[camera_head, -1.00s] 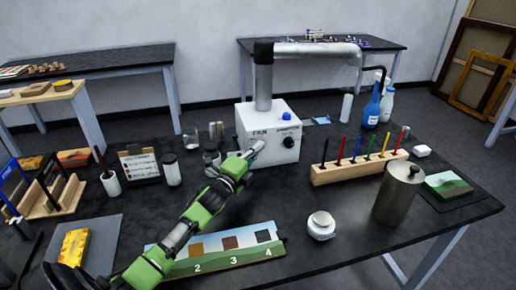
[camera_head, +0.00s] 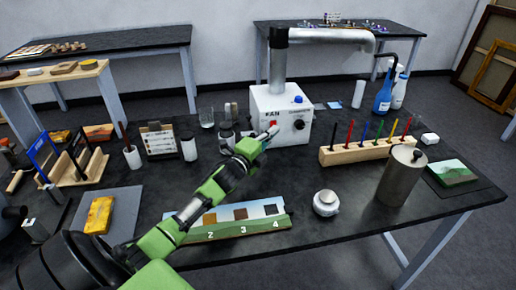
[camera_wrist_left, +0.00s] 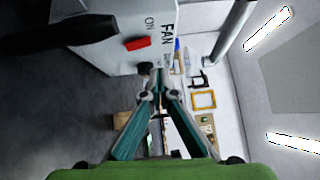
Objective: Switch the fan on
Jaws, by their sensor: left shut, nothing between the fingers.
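The fan is a white box (camera_head: 264,98) marked FAN with a grey duct pipe (camera_head: 279,60) on top, standing at the back middle of the black table. Its red switch (camera_head: 273,123) is on the front face, left of a black knob (camera_head: 299,124); a blue button (camera_head: 298,99) is on top. In the left wrist view the red switch (camera_wrist_left: 137,43) lies beside the word ON. My left gripper (camera_head: 269,135) is shut and empty, its tips just in front of and below the switch. I cannot tell whether they touch the box. My right gripper is not in view.
Jars (camera_head: 189,146) and a glass (camera_head: 206,117) stand left of the fan. A wooden rack (camera_head: 345,157) of coloured sticks, a metal canister (camera_head: 401,178) and a white pot (camera_head: 326,203) stand to the right. A numbered panel (camera_head: 243,228) lies below my left arm.

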